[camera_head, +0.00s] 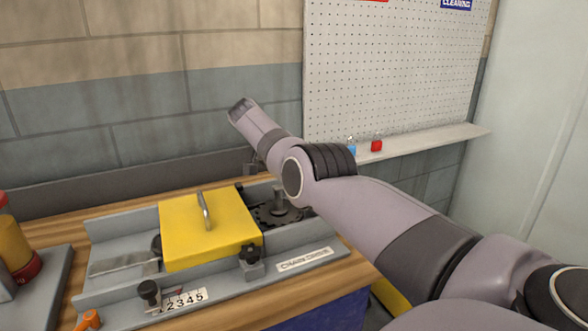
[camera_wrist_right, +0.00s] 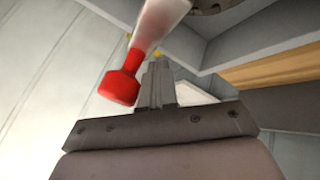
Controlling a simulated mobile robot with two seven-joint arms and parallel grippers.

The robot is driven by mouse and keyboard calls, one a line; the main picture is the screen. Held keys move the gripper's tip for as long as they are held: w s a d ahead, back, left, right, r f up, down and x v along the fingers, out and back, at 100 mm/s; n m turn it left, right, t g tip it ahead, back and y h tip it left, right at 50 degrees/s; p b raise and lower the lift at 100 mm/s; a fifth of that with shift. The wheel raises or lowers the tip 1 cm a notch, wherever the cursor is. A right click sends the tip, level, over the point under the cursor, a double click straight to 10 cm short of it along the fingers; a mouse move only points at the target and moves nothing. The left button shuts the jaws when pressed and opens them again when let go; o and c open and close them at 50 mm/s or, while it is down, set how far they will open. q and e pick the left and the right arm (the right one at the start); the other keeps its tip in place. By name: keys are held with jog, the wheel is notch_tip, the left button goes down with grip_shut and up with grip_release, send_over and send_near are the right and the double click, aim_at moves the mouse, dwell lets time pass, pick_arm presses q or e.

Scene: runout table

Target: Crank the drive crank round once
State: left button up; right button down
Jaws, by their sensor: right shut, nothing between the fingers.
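The drive crank (camera_wrist_right: 155,28) shows in the right wrist view as a pale metal arm with a red knob (camera_wrist_right: 119,86) at its lower end. My right gripper (camera_wrist_right: 157,72) is shut and empty. In that view its fingers are just right of the red knob and below the crank arm; I cannot tell whether they touch. In the head view the chain drive unit (camera_head: 110,262) lies on the bench with a yellow cover (camera_head: 195,240) and a dark sprocket (camera_head: 277,213). My right arm crosses over its right end, and I cannot make out the crank there. My left gripper is out of view.
The cover carries a metal handle (camera_head: 204,210), with a black knob (camera_head: 250,254) at its side. A numbered scale (camera_head: 184,300) and another black knob (camera_head: 149,292) are at the front. A shelf (camera_head: 430,141) with small blue and red items runs below the pegboard (camera_head: 395,65).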

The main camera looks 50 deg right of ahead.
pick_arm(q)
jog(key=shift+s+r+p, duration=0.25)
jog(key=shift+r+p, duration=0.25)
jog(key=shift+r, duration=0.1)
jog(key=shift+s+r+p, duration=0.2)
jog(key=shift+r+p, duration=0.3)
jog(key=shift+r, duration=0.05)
pick_arm(e)
jog(key=shift+s+m+g, duration=0.4)
jog(key=shift+s+m, duration=0.3)
jog(key=shift+s, duration=0.65)
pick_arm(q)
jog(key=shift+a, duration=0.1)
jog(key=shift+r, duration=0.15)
pick_arm(e)
jog(key=shift+r, duration=0.15)
